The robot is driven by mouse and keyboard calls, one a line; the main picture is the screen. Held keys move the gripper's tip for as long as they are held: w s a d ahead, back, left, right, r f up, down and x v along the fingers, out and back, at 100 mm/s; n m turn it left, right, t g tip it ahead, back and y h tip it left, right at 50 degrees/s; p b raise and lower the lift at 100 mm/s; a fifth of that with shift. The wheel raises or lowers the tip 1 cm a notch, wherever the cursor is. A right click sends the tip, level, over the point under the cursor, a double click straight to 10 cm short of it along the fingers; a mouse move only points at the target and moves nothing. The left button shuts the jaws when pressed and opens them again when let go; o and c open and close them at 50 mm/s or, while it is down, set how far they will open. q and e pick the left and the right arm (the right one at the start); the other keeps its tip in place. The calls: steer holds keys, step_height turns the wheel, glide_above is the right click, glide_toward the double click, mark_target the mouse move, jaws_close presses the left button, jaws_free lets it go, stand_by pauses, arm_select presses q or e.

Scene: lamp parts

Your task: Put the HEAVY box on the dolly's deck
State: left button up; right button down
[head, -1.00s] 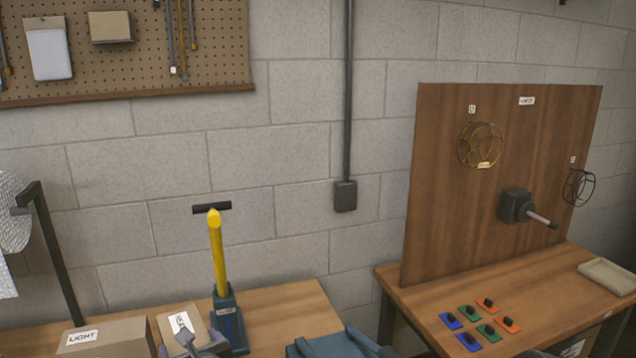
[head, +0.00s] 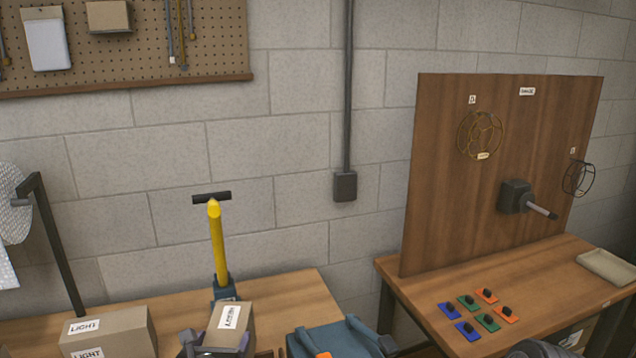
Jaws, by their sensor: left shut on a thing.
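My left gripper (head: 214,348) is at the bottom edge of the head view, shut on a small cardboard box (head: 238,322). The box has a white label whose word I cannot read clearly. It is tilted in the picture and hides part of the blue base of a yellow post behind it. A wider cardboard box (head: 135,325) to its left carries labels reading LIGHT. The dolly and its deck are not in view.
The yellow post (head: 217,245) with a black T-handle stands behind the held box. A blue bag-like thing (head: 335,340) is to the right. The right bench (head: 540,290) holds several coloured tiles, a tray (head: 607,269) and an upright wooden board (head: 450,200).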

arm_select(q)
steer(key=shift+d+r, duration=0.1)
steer(key=shift+d, duration=0.3)
stand_by(0.4)
